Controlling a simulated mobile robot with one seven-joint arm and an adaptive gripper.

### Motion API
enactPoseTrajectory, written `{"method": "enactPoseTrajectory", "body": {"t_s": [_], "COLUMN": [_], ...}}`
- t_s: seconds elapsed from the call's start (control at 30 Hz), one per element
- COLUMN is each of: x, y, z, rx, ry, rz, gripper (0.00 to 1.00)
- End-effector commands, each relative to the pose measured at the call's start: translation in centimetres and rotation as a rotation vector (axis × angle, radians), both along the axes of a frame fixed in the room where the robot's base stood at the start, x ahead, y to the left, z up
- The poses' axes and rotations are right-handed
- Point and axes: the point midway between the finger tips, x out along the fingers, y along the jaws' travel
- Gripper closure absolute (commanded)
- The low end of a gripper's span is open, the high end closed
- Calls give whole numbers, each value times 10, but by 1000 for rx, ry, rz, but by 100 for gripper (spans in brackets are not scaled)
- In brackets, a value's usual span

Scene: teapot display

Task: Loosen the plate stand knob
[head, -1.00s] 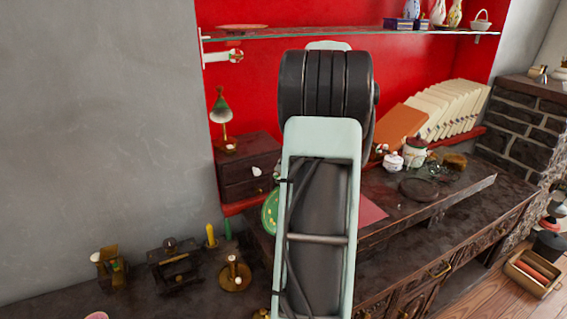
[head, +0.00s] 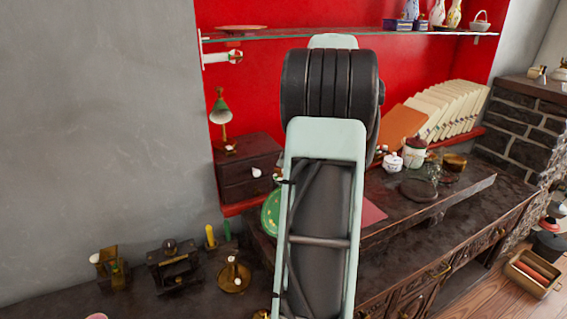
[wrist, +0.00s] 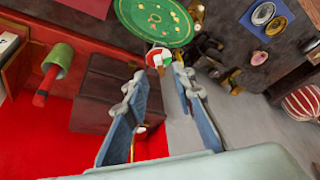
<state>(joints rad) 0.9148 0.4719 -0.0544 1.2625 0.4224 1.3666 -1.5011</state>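A green decorated plate (wrist: 150,18) shows at the top of the wrist view. In the head view the green plate (head: 271,212) is partly covered by my arm. A small red and white piece (wrist: 158,59) sits just below the plate's rim in the wrist view; I cannot tell whether it is the stand's knob. My gripper (wrist: 157,79) is open, with its two fingers apart on either side of this piece. Nothing is visibly held. In the head view my gripper is hidden behind my arm. The plate stand cannot be made out clearly.
A dark drawer box (head: 248,172) stands left of my arm. A green lamp (head: 221,112) stands on it. Brass and dark pieces, including a candle holder (head: 234,275), stand at the lower left. A glass shelf (head: 345,32) runs above. Jars and dishes stand to the right.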

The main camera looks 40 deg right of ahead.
Motion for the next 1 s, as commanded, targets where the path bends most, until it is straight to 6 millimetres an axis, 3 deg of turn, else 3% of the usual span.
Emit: {"method": "enactPoseTrajectory", "body": {"t_s": [0.2,0.4,1.0], "x": [-17,-26,-30], "y": [-10,-14,-15], "z": [46,72,81], "rx": [-4,-2,-1], "ry": [-2,-1,0], "rz": [-1,-1,0], "gripper": [76,76,76]}}
